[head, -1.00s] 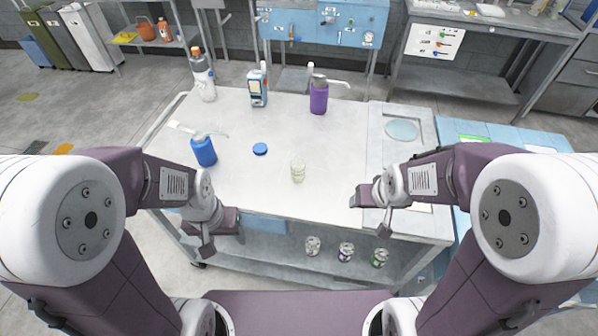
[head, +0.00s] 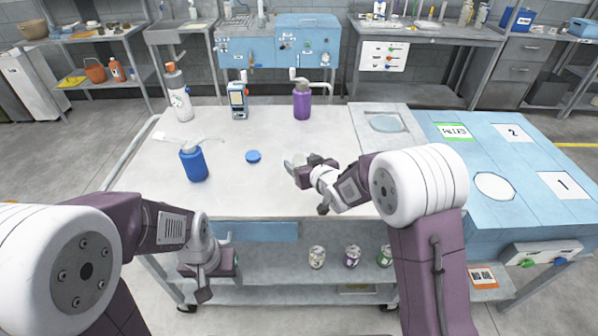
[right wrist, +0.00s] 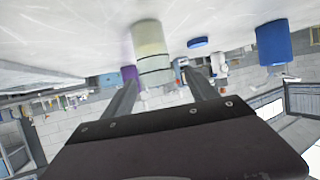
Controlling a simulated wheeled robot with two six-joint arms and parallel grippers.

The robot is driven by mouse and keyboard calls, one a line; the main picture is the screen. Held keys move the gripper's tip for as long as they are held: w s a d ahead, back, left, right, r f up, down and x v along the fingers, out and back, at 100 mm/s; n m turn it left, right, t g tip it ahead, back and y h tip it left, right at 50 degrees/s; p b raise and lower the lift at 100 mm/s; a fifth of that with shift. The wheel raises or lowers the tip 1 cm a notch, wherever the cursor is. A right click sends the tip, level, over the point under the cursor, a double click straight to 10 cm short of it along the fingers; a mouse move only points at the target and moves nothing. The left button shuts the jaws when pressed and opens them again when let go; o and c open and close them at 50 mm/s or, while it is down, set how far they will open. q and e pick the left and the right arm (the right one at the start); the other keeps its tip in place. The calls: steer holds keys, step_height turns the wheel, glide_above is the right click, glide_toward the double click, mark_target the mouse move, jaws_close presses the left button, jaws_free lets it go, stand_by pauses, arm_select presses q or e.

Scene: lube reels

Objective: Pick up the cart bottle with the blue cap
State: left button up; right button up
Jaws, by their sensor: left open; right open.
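A small pale, greenish bottle (right wrist: 152,50) stands on the cart top. In the right wrist view, which is upside down, it shows just ahead of and between my right gripper's fingers (right wrist: 163,80). They are open, and I see no grip on it. In the head view my right gripper (head: 300,170) mostly hides the bottle. A flat blue cap (head: 254,157) lies loose on the cart top to the left; it also shows in the right wrist view (right wrist: 198,43). I see no bottle wearing it. My left gripper (head: 207,280) is open and empty at the cart's front edge.
On the cart top (head: 225,195) stand a blue pump bottle (head: 194,164), a white bottle with an orange cap (head: 179,95), a blue-and-white device (head: 238,101) and a purple bottle (head: 302,103). Three small cans (head: 352,256) stand on the lower shelf. A blue station (head: 470,185) is at right.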

steer(key=shift+w+d+f, duration=0.1)
steer(key=shift+w+f, duration=0.2)
steer(key=shift+w, duration=0.2)
steer(key=x, duration=0.4)
steer(key=shift+s+f, duration=0.1)
steer(key=shift+w+f, duration=0.2)
steer(key=shift+w, duration=0.2)
steer(key=shift+s+r, duration=0.1)
steer(key=c, duration=0.4)
jaws_close()
step_height(320, 180, up, 10)
steer(key=p, duration=0.2)
step_height(320, 180, up, 8)
steer(key=p, duration=0.4)
glide_above(298, 159)
steer(key=shift+w, duration=0.3)
steer(key=shift+a+r+b, duration=0.1)
steer(key=shift+a+b, duration=0.1)
steer(key=shift+b, duration=0.1)
